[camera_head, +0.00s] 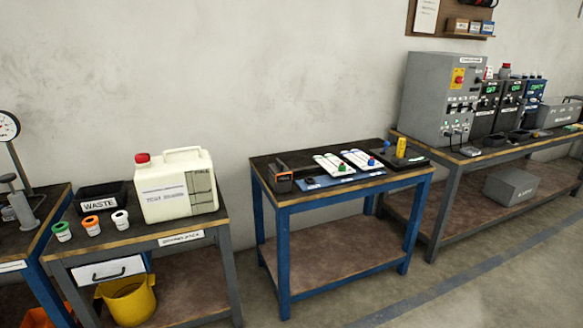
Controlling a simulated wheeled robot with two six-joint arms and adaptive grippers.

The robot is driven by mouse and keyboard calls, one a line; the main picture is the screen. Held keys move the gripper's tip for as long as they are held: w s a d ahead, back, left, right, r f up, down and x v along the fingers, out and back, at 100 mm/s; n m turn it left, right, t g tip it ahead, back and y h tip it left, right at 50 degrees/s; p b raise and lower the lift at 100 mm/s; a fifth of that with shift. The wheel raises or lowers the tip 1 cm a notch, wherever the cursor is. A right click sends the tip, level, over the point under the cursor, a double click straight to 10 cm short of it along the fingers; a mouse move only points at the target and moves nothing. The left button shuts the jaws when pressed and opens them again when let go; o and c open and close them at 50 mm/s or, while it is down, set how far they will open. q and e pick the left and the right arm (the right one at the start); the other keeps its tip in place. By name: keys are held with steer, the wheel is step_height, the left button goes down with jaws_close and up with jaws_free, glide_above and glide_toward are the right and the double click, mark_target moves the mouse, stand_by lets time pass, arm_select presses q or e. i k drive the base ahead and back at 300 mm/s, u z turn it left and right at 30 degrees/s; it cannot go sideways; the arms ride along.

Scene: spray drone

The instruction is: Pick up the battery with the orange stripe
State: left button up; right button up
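A small dark block with an orange stripe (279,168) stands near the left end of the blue-framed table (285,208). It looks like the battery, but it is too small to read any marking. Its visible sides are uncovered. Neither of my grippers shows in the head view, so their state is hidden.
White panels with coloured knobs (361,159) lie beside the block, with a yellow cylinder (401,148) farther right. A bench at left holds a white jug (176,188), cups and a waste tray (96,206). The right bench holds a grey cabinet (430,85). Open floor lies in front.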

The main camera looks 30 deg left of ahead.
mark_target(278, 170)
steer(key=u, duration=0.35)
steer(key=i, duration=1.1)
steer(key=u, duration=0.75)
